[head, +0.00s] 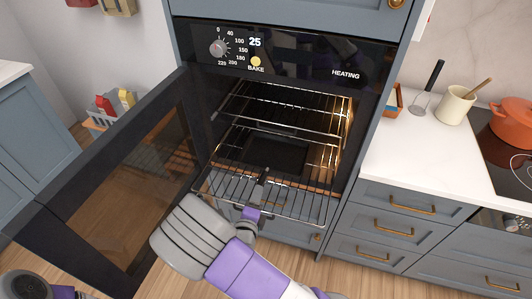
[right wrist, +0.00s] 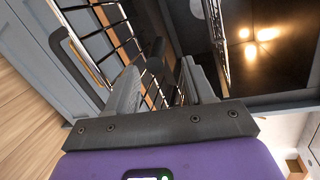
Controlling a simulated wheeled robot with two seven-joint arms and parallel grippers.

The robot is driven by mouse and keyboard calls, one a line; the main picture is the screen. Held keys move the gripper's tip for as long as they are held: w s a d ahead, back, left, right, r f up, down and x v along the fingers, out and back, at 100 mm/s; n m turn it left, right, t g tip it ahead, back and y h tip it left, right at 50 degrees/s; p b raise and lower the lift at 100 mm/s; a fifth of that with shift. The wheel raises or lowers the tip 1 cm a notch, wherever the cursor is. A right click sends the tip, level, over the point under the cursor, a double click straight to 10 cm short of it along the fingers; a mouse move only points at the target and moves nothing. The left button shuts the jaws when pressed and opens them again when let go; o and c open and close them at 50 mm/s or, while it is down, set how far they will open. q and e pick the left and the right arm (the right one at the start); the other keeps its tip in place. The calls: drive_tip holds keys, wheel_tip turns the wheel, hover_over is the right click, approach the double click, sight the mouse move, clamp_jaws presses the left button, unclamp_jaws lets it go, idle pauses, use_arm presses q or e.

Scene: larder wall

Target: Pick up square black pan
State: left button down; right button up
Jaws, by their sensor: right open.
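The square black pan (head: 275,155) lies on a wire rack inside the open oven. Its dark handle (head: 261,186) points out toward the front. My right gripper (head: 254,205) is at the front of the pulled-out rack, by the handle's end. In the right wrist view its two grey fingers (right wrist: 160,88) are apart, with a dark bar that looks like the handle (right wrist: 155,58) between or just beyond their tips. Contact cannot be told. Only part of my left arm shows at the lower left of the head view; its gripper is not visible.
The oven door (head: 120,190) hangs open to the left. The lower wire rack (head: 300,205) sticks out in front; an upper rack (head: 285,108) sits above the pan. To the right, the white counter (head: 415,150) holds a cream utensil pot (head: 455,105). An orange pot (head: 513,122) stands on the hob.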

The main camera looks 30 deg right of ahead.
sight(260, 183)
drive_tip(key=shift+w+d+f, duration=0.15)
drive_tip(key=shift+w, duration=0.35)
drive_tip(key=shift+w+d+f, duration=0.15)
drive_tip(key=shift+w, duration=0.3)
drive_tip(key=shift+d+r, duration=0.1)
drive_tip(key=shift+d, duration=0.55)
drive_tip(key=x, duration=0.2)
drive_tip(key=b+x, duration=0.1)
drive_tip(key=x, duration=0.1)
drive_tip(key=shift+a+f, duration=0.15)
drive_tip(key=shift+f, duration=0.15)
drive_tip(key=shift+w+d, duration=0.3)
drive_tip(key=shift+d, duration=0.05)
clamp_jaws()
